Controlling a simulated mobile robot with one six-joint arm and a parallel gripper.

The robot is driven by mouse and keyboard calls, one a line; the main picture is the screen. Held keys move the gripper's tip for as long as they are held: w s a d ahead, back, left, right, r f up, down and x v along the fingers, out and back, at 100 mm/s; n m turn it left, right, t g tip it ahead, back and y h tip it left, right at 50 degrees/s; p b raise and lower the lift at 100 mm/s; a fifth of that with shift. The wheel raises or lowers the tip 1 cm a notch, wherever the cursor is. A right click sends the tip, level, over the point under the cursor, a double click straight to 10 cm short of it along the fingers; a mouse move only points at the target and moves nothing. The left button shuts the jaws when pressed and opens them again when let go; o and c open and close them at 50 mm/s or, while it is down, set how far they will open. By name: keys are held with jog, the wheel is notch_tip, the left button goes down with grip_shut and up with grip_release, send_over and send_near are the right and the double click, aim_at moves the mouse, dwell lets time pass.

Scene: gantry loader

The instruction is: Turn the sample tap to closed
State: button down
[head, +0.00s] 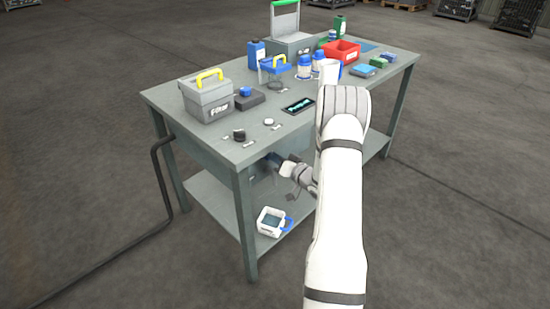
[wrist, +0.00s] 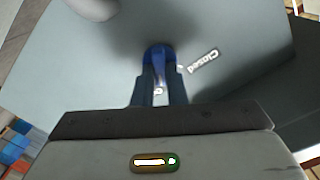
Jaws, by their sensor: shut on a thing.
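The sample tap's blue handle (wrist: 157,53) shows at the fingertips in the wrist view, against a grey panel. My gripper (wrist: 158,75) is shut on it, with one finger on each side. A white label reading "Closed" (wrist: 204,61) is on the panel just right of the handle. Part of another pale marking shows between the fingers, too hidden to read in full. In the head view my gripper (head: 274,160) is at the front panel under the worktop, and the tap itself is hidden there.
The workbench (head: 190,130) carries a grey box marked Filter (head: 208,100), blue-capped bottles (head: 304,68), a red bin (head: 342,52) and other items. A white meter-like box with a blue handle (head: 270,221) sits on the lower shelf. The floor around the bench is mostly open.

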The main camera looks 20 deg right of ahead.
jog(key=n+b, duration=0.3)
jog(key=n, duration=0.1)
jog(key=shift+f+b, duration=0.15)
jog(key=shift+b, duration=0.15)
jog(key=n+b, duration=0.3)
jog(key=shift+a+n, duration=0.15)
jog(key=shift+n, duration=0.25)
jog(key=n+b, duration=0.3)
jog(key=shift+s+b, duration=0.1)
jog(key=shift+b, duration=0.2)
jog(key=shift+a+n+b, duration=0.1)
jog(key=shift+n+b, duration=1.2)
jog(key=shift+n, duration=0.2)
jog(key=c, duration=1.5)
grip_release()
jog(key=shift+o, duration=0.2)
